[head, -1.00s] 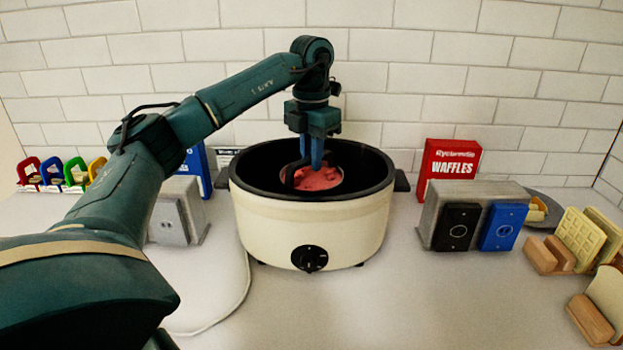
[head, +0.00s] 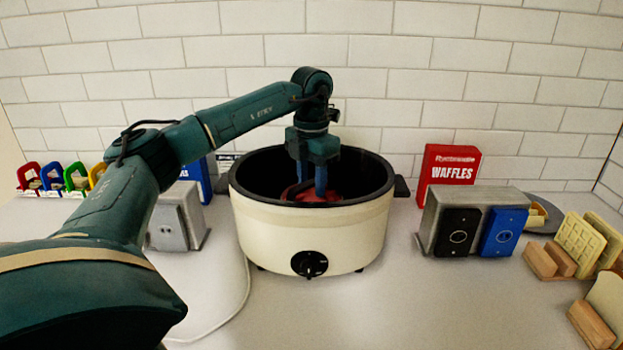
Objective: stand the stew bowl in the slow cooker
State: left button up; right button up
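The slow cooker (head: 308,233) is a cream, round pot with a dark inside and a black front knob, standing on the counter. The stew bowl (head: 324,198) shows as a patch of red stew inside the cooker. Its lower part is hidden by the cooker's front wall. My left gripper (head: 311,188) points straight down into the cooker. Its fingers are at the bowl and look shut on it, though the fingertips are partly hidden. I cannot tell whether the bowl touches the cooker's floor. My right gripper is not in view.
A grey toaster (head: 470,222) and a red waffles box (head: 447,172) stand right of the cooker, with bread and waffle holders (head: 577,250) farther right. Another grey toaster (head: 177,217) stands left. The front counter is clear except for a pale cord. A tiled wall closes the back.

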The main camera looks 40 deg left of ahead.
pick_arm(q)
jog(key=shift+r, duration=0.1)
notch_tip(320, 180, up, 12)
jog(key=p, duration=0.1)
jog(key=shift+p, duration=0.35)
jog(key=shift+s, duration=0.1)
dwell(0.6)
